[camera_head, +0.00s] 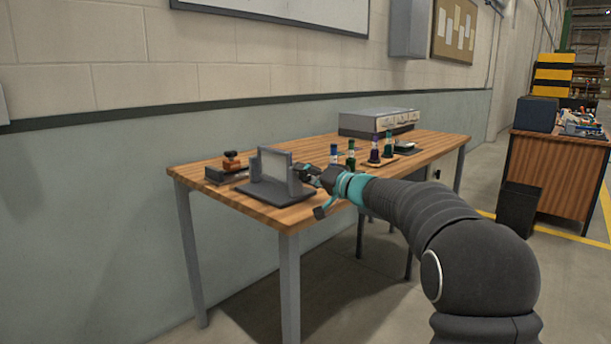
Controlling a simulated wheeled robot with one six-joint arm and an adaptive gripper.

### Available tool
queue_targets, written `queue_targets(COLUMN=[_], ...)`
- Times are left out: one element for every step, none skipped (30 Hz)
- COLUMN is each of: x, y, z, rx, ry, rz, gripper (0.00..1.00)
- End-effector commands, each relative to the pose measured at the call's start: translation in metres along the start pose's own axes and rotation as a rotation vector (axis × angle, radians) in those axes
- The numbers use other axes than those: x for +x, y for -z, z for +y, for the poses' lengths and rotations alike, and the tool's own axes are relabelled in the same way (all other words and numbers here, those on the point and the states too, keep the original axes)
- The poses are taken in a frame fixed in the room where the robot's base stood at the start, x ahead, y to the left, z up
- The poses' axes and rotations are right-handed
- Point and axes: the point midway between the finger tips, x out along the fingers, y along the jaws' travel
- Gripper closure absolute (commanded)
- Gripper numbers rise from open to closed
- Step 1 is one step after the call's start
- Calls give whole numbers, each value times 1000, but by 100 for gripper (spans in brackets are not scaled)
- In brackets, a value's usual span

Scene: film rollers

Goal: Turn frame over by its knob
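A pale rectangular frame (275,165) stands upright between two grey posts on a dark grey base (262,193), near the left front of the wooden table. My gripper (306,171) is at the right post of the stand, at about mid-height of the frame. The knob is not clearly visible; the gripper covers the place on the right side of the stand. The fingers are small and dark here, and I cannot tell whether they are closed on anything.
A stamp-like tool with an orange top (231,160) sits on a dark block left of the stand. Several bottles, including a purple one (374,152), stand behind and right of my gripper. A grey drawer box (372,122) is at the back. The table's (435,150) front edge lies below my arm.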

Motion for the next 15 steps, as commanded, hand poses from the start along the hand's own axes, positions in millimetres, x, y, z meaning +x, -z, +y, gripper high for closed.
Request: queue_targets(x=[0, 0, 3, 2, 2, 1, 1, 1, 1, 1, 1, 1, 1, 1, 1], y=[0, 0, -2, -1, -1, -1, -1, -1, -1, -2, -2, -2, -2, -2, -2], z=[0, 0, -1, 0, 0, 0, 0, 0, 0, 0, 1, 1, 1, 1, 2], rx=[1, 1, 1, 1, 2, 4, 6, 10, 17, 24, 32, 45, 58, 72, 93], ry=[-1, -1, 0, 0, 0, 0, 0, 0, 0, 0, 0, 0, 0, 0, 1], rz=[0, 0, -1, 0, 0, -1, -1, -1, -1, -1, -1, -1, -1, -1, -1], gripper=[91, 91, 91, 91, 91, 91, 91, 91, 91, 91, 91, 91, 91, 91, 91])
